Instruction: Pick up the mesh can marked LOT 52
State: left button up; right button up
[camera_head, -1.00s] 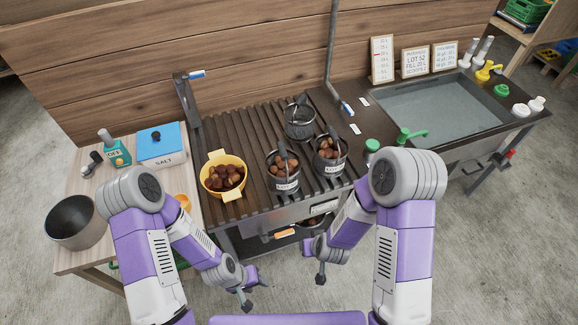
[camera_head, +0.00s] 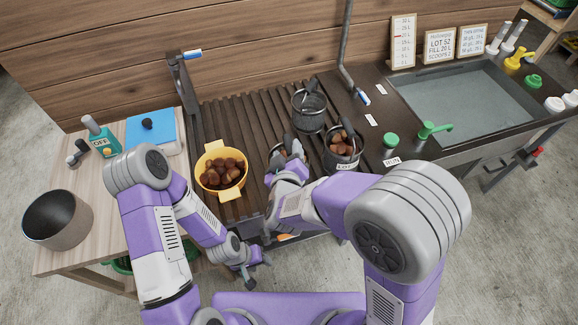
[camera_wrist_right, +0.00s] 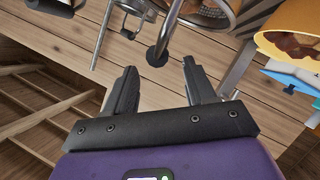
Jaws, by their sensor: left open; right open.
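Three mesh cans are on the slatted rack. The back can (camera_head: 309,111) looks empty. The right can (camera_head: 343,152) holds chestnuts and has a label starting "LOT"; its number is unreadable. The front-left can (camera_head: 279,153) also holds chestnuts, but my right arm hides most of it and its label. I cannot tell which can is LOT 52. My right gripper (camera_head: 288,147) is over the front-left can, its jaws open. In the right wrist view, a grey rod with a dark end (camera_wrist_right: 157,53) shows near the open fingertips (camera_wrist_right: 160,68). My left gripper (camera_head: 253,272) is open and empty, low before the rack.
A yellow pot of chestnuts (camera_head: 222,192) stands left of the cans. A sink (camera_head: 460,103) is at right.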

aim_at(289, 145)
jog(key=x, duration=0.2)
jog(key=b+x, duration=0.1)
jog(key=x, duration=0.1)
jog(key=shift+d+f+b, duration=0.15)
jog(key=shift+f+b, duration=0.15)
jog(key=shift+f, duration=0.1)
jog(key=shift+w+f, duration=0.1)
jog(key=shift+w, duration=0.35)
grip_shut()
dwell(0.5)
